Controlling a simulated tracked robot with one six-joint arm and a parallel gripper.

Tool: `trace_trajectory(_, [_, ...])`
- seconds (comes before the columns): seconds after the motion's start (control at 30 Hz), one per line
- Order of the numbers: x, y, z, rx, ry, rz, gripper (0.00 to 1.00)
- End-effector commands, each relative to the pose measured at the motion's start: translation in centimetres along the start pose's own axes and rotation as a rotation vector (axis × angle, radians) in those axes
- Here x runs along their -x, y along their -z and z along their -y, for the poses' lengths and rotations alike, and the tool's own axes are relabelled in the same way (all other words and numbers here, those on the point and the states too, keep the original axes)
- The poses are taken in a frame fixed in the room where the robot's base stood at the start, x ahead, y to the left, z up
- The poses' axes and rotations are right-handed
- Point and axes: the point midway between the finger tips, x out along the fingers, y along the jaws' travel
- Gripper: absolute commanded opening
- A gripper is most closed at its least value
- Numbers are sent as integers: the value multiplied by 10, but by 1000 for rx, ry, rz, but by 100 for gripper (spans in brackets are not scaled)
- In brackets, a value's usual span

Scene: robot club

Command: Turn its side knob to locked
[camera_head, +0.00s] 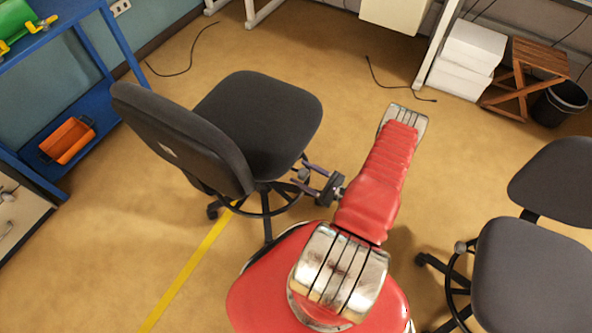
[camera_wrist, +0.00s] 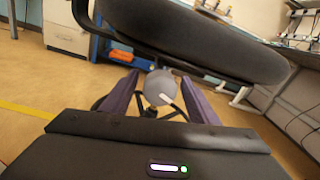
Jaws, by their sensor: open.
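The dark office chair (camera_head: 258,112) stands left of my arm, its seat filling the top of the wrist view (camera_wrist: 200,45). Its round grey side knob (camera_wrist: 159,87), with a white pointer mark slanting to the lower right, sits under the seat edge. My gripper (camera_head: 302,177) is open beside the chair, below seat height. In the wrist view its two purple fingers (camera_wrist: 160,78) lie left and right of the knob, with gaps visible on both sides. I cannot tell how deep the knob sits between the fingers. No lock markings are readable.
A second dark chair (camera_head: 530,265) stands at right. A blue shelf (camera_head: 95,90) holding an orange bin (camera_head: 67,140) is at left. White boxes (camera_head: 465,58), a wooden stool (camera_head: 530,72) and a black bucket (camera_head: 560,103) are at the back right. Open floor shows between the chairs.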

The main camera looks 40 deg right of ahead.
Motion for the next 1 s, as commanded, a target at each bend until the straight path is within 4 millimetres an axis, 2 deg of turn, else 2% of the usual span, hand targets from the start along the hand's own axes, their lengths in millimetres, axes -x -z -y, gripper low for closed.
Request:
trace_trajectory(0.1, [-14, 0, -1, 1, -3, 0, 54])
trace_trajectory(0.3, [-29, 0, 0, 1, -1, -1, 54])
trace_trajectory(0.7, [-33, 0, 0, 1, 0, -1, 54])
trace_trajectory(1.0, [-33, 0, 0, 0, 1, -1, 32])
